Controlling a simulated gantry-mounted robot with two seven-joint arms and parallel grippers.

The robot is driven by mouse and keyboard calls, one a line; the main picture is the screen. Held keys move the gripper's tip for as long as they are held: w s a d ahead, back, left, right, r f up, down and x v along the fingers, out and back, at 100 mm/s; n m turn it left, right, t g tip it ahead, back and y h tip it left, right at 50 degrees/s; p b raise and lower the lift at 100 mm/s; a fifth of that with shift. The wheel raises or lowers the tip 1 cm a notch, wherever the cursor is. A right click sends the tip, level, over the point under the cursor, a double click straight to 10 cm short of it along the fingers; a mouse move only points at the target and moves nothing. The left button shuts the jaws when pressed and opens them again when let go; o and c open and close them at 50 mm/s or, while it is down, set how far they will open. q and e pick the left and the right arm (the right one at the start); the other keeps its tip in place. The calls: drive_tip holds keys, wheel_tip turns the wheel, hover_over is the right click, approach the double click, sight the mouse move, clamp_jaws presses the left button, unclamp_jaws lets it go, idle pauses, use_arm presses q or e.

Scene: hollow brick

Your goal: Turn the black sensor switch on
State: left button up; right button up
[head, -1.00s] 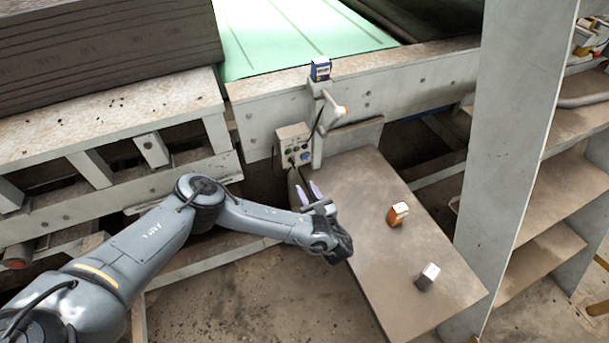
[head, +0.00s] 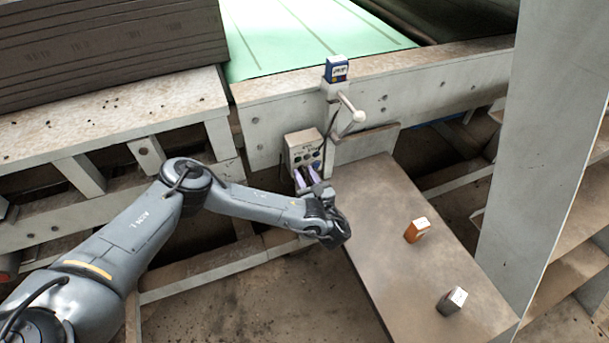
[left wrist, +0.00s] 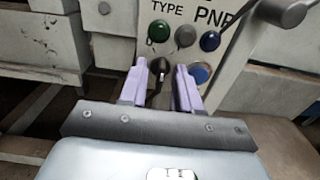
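The black sensor switch (left wrist: 160,67) is a dark rotary knob with a light mark, low on the pale control panel (left wrist: 235,75). The control box (head: 303,148) stands against the frame in the head view, its lower part hidden by my fingers. My left gripper (head: 307,176) has purple fingers pointing at the box. In the left wrist view its open fingers (left wrist: 160,75) lie to either side of the knob, with a gap between them. Contact with the knob cannot be told. My right gripper is not in view.
A green button (left wrist: 186,35) and blue buttons sit close to the switch. A white-tipped handle (head: 352,112) and a blue box (head: 336,69) are above the control box. An orange box (head: 417,230) and a grey box (head: 452,300) stand on the brown table (head: 390,265).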

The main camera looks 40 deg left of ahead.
use_arm(q)
drive_tip(key=shift+d, duration=0.1)
clamp_jaws()
